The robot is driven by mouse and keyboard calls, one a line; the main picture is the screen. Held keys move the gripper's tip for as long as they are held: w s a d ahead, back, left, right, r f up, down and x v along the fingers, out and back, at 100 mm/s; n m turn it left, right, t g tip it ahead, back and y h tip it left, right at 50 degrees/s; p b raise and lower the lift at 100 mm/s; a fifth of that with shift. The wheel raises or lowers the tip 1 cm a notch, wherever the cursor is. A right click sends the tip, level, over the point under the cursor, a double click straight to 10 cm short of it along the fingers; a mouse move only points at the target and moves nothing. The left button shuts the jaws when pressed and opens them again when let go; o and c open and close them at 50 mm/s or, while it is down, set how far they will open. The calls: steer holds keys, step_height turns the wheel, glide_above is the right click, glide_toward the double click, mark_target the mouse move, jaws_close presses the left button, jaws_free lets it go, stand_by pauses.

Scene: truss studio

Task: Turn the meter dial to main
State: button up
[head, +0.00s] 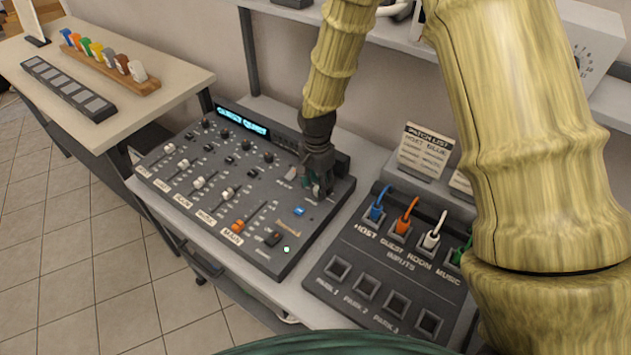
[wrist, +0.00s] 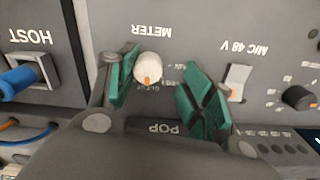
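The meter dial (wrist: 149,66) is a small cream knob with an orange mark pointing toward the bottom of the wrist view, beneath the METER label. Small lettering beside it is too blurred to read surely. My gripper (wrist: 160,95) is open, with green fingers on either side of the dial. The left finger is close to the knob; a wider gap separates it from the right finger. I cannot tell whether either touches it. In the head view my gripper (head: 319,187) is over the right part of the mixing console (head: 262,205) and hides the dial.
The white MIC 48 V switch (wrist: 236,82) is just right of the right finger, with a black knob (wrist: 298,98) beyond. The patch box (head: 385,265) with coloured plugs stands right of the console. The patch list card (head: 425,151) stands behind it. A side table (head: 140,42) is at left.

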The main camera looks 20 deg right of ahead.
steer(key=s, duration=0.1)
steer(key=s+r, duration=0.1)
steer(key=shift+s+d+r, duration=0.1)
steer(key=shift+s+r, duration=0.1)
steer(key=shift+s, duration=0.1)
steer(key=shift+c, duration=0.5)
steer(key=shift+s+r, duration=0.15)
steer(key=shift+r, duration=0.05)
steer(key=c, duration=0.3)
steer(key=shift+w+f, duration=0.65)
jaws_close()
steer(key=shift+r, duration=0.1)
